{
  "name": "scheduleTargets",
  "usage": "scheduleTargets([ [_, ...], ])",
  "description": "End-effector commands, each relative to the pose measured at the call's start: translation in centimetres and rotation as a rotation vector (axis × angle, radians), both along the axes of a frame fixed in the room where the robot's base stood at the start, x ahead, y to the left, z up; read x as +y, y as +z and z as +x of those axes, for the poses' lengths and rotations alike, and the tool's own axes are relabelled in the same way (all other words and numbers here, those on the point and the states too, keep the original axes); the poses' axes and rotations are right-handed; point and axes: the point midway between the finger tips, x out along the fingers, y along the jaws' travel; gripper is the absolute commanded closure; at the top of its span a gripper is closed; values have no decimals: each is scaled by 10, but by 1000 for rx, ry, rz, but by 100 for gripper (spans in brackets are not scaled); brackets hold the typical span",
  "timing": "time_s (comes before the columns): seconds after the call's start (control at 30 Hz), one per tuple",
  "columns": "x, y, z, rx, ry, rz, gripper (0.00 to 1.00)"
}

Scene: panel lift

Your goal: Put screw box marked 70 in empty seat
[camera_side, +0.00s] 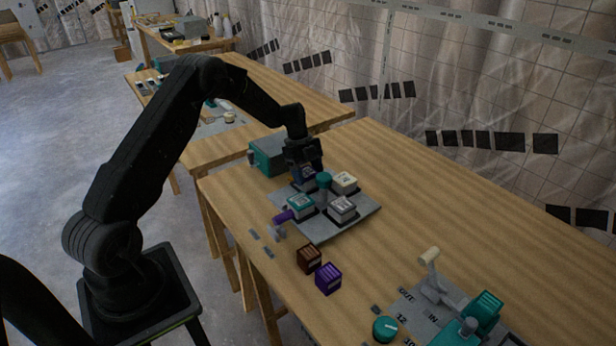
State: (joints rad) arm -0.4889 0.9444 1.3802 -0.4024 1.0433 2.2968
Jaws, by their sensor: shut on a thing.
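A grey panel (323,231) lies on the wooden table, with a teal post (324,181) at its middle. A teal-topped box (300,206), a grey box (342,211) and a cream-topped box (344,182) sit in it. My gripper (308,176) points down at the panel's far left corner, shut on a small box (309,186) mostly hidden by the fingers. I cannot tell whether that box is seated or just above the panel. The markings are too small to read, so I cannot tell which box is 70.
A brown box (308,260) and a purple box (328,279) stand on the table in front of the panel. A purple handle (284,215) juts from the panel's left side. A teal-grey case (267,156) is behind it. A lever fixture (440,290) stands front right. The table's right side is clear.

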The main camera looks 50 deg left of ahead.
Motion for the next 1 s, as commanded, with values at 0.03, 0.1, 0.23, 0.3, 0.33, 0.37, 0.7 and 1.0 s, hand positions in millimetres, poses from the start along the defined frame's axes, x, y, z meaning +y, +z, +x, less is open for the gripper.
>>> scheduleTargets([
  [0.03, 0, -6, 0, -1, 0, 0, 73],
  [0.1, 0, -10, 0, -3, 1, 1, 73],
  [0.23, 0, -9, 1, -3, 1, 1, 73],
  [0.3, 0, -9, 0, -3, 1, 1, 73],
  [0.33, 1, -10, 0, -3, 1, 1, 73],
  [0.37, 0, -10, 0, -3, 1, 1, 73],
  [0.7, 0, -23, 0, 0, 1, 2, 73],
  [1.0, 0, -27, -3, 6, -3, 2, 25],
])
